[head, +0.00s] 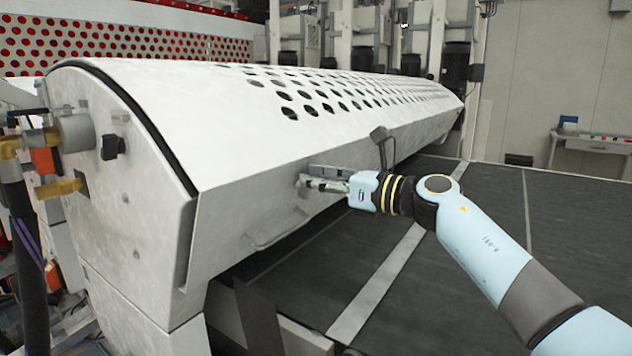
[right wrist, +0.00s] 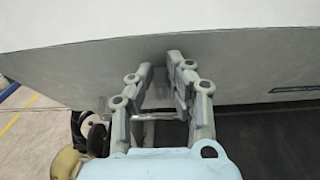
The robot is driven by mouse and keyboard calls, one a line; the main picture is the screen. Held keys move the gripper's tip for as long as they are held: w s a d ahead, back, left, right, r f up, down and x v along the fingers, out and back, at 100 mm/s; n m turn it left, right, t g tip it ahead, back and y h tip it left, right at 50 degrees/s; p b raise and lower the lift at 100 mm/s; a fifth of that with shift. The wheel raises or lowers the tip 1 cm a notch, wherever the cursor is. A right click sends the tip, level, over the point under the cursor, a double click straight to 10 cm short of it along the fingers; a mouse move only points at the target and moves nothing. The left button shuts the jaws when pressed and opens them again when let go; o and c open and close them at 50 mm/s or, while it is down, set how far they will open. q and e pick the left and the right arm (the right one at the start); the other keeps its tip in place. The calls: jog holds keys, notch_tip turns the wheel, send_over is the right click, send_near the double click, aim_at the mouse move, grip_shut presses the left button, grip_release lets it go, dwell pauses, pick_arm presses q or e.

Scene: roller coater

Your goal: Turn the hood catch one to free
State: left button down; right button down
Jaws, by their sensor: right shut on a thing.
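The white hood (head: 235,120) of the roller coater spans the head view, with rows of round holes along its top. My right gripper (head: 308,184) reaches its lower front edge from the right. It is shut on a small grey part at that edge, which I take to be hood catch one; the fingers mostly hide it. In the right wrist view, the two fingers (right wrist: 159,68) point at the underside of the hood (right wrist: 90,65), close together. The catch's turned angle cannot be made out. My left gripper is not in view.
A bar handle (head: 278,232) sits on the hood's front face, left of and below the gripper. A dark belt (head: 440,262) with a pale stripe lies below the arm. Brass fittings (head: 60,187) stick out at the machine's left end.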

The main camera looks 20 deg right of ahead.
jog(key=shift+w+d+f+m+g+y+b, duration=0.25)
jog(key=shift+w+f+m+g+y+b, duration=0.3)
jog(key=shift+m+y+b, duration=1.5)
jog(key=shift+w+d+f+m+g+y+b, duration=0.3)
jog(key=shift+m+g+y+b, duration=0.4)
jog(key=shift+m+b, duration=1.55)
jog(key=shift+w+d+f+m+g+y+b, duration=0.15)
jog(key=shift+w+f+m+g+y+b, duration=0.75)
jog(key=shift+b, duration=2.25)
jog(key=shift+s+r+m+y, duration=0.3)
jog(key=shift+s+r+y, duration=0.1)
jog(key=shift+s+y, duration=0.15)
jog(key=c, duration=1.3)
grip_release()
jog(key=v, duration=1.2)
jog(key=shift+a+f, duration=0.1)
